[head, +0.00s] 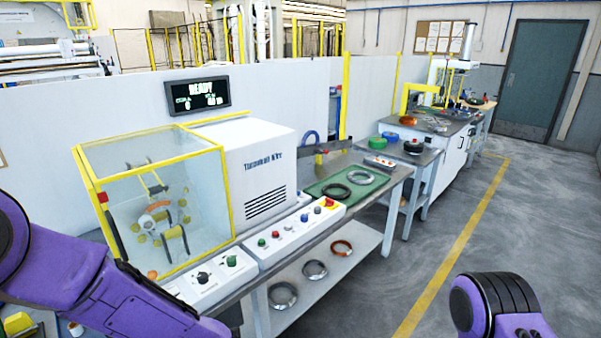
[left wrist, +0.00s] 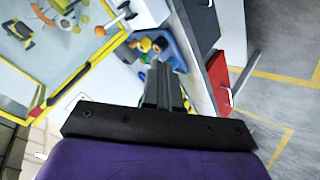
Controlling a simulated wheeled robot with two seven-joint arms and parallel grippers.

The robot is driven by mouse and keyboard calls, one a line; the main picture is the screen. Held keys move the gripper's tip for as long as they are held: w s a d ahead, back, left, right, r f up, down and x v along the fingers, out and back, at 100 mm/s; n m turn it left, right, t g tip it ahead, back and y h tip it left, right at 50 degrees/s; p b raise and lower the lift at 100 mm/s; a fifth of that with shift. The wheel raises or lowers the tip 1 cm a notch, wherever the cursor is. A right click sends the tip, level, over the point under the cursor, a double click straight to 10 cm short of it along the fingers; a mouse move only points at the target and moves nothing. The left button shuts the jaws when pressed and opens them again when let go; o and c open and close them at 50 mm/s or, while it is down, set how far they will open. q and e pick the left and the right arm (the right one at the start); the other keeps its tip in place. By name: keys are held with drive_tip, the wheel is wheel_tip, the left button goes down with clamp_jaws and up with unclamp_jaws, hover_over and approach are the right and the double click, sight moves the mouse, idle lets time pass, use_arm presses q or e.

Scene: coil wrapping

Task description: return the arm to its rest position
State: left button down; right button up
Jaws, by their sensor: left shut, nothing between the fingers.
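My left arm (head: 100,280) is purple and crosses the lower left of the head view, in front of the wrapping machine (head: 258,160). Its gripper lies outside that view. In the left wrist view my left gripper (left wrist: 163,72) is shut, its two dark fingers together with nothing between them. The fingers point toward a blue bin (left wrist: 183,62) of small coloured items and appear apart from it. My right arm (head: 495,305) shows only in part at the bottom right of the head view. My right gripper is out of sight.
The machine's yellow-framed clear guard (head: 130,152) stands close behind my left arm. A control panel (head: 300,230) runs along the bench front. A dark coil (head: 336,191) and a grey coil (head: 361,177) lie on a green mat (head: 343,200). Open floor (head: 430,245) lies to the right.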

use_arm(q)
wheel_tip(320, 180, down, 9)
drive_tip(key=s+a+m+t+h+b, duration=0.1)
drive_tip(key=s+m+t+h+b, duration=0.15)
drive_tip(key=m, duration=0.35)
drive_tip(key=s+a+f+m+g+h+b, duration=0.2)
drive_tip(key=s+f+m+g+b, duration=0.3)
drive_tip(key=s+f, duration=1.6)
drive_tip(key=shift+s+a+m+b, duration=0.25)
drive_tip(key=shift+m+b, duration=0.2)
drive_tip(key=shift+m, duration=0.55)
drive_tip(key=shift+d, duration=0.1)
